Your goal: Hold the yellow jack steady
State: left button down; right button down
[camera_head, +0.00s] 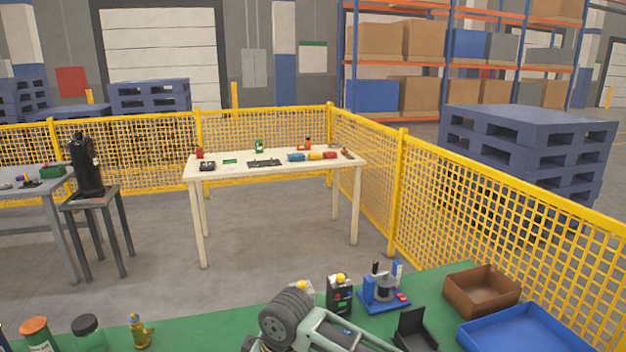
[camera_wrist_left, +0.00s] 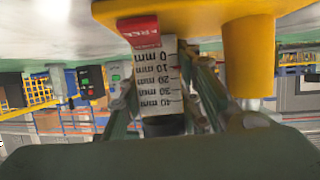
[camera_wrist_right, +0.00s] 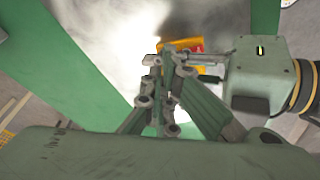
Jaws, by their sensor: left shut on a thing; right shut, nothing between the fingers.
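In the left wrist view the yellow jack (camera_wrist_left: 195,18) spans the top of the picture. It has a red label (camera_wrist_left: 139,28), a white millimetre scale (camera_wrist_left: 158,75) and a yellow post (camera_wrist_left: 248,60). My left gripper (camera_wrist_left: 165,88) is shut on the jack, with its fingers on either side of the scale part. The contact points are partly hidden. In the right wrist view my right gripper (camera_wrist_right: 163,85) is shut and empty. A yellow part (camera_wrist_right: 182,44), apparently the jack, shows beyond its tips, beside another green gripper. The jack is not clearly visible in the head view.
On the green table (camera_head: 455,285) stand a brown tray (camera_head: 483,289), a blue tray (camera_head: 527,333), a blue-based fixture (camera_head: 384,292) and a black holder (camera_head: 415,332). Several bottles, one with an orange cap (camera_head: 36,330), stand at left. Yellow fencing (camera_head: 500,190) runs behind.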

jog(key=shift+s+a+f, duration=0.1)
jog(key=shift+a+f, duration=0.05)
dwell(0.3)
jog(key=shift+s, duration=0.45)
jog(key=shift+s, duration=0.35)
jog(key=shift+s+a, duration=0.2)
jog(key=shift+s, duration=0.1)
jog(key=shift+s+a, duration=0.15)
jog(key=shift+s, duration=0.1)
dwell(0.3)
notch_tip(320, 180, up, 6)
jog(key=shift+s+d, duration=0.2)
jog(key=shift+d, duration=0.05)
dwell(0.5)
